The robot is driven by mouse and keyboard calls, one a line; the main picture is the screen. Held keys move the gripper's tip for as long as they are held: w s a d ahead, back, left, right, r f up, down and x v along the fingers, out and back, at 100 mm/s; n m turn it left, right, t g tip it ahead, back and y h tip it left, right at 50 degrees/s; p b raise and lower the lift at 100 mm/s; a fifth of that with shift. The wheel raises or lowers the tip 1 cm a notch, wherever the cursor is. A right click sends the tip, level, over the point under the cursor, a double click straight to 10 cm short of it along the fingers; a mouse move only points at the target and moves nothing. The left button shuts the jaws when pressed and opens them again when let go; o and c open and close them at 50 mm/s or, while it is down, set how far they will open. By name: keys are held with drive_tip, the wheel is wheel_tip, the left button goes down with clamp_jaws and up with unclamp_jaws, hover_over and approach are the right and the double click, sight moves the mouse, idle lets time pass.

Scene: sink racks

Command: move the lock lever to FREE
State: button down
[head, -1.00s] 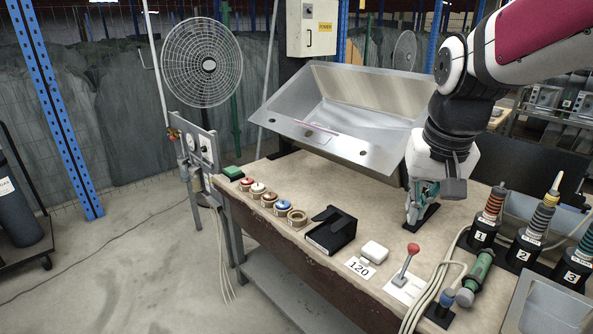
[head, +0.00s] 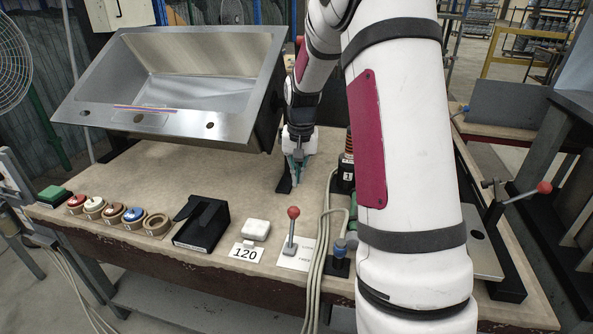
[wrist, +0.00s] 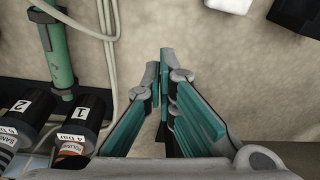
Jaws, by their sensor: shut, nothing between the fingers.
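The lever (head: 292,230) has a red ball knob and a grey stem. It stands nearly upright on a white plate (head: 296,259) near the table's front edge. The plate's small print at right is too blurred to read surely. My gripper (head: 296,181) points down above the table, behind the lever and well apart from it. In the wrist view my gripper (wrist: 160,72) has its teal fingers closed together with nothing held. The lever does not show in the wrist view.
Cables (head: 320,245) run just right of the lever. Another red-knobbed lever (head: 543,187) is at far right. A green cylinder (wrist: 60,55) and numbered black holders show in the wrist view.

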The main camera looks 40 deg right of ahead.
sight(292, 226)
drive_tip(key=shift+s+a+f, duration=0.4)
drive_tip(key=shift+f, duration=0.4)
drive_tip(key=shift+s+a+f, duration=0.4)
drive_tip(key=shift+a+f, duration=0.05)
drive_tip(key=shift+f, duration=0.35)
drive_tip(key=shift+s+a+f, duration=0.4)
drive_tip(key=shift+f, duration=0.4)
drive_tip(key=shift+s+a+r+t+h+b, duration=0.25)
drive_tip(key=shift+t+h+b, duration=0.05)
drive_tip(key=shift+b, duration=0.1)
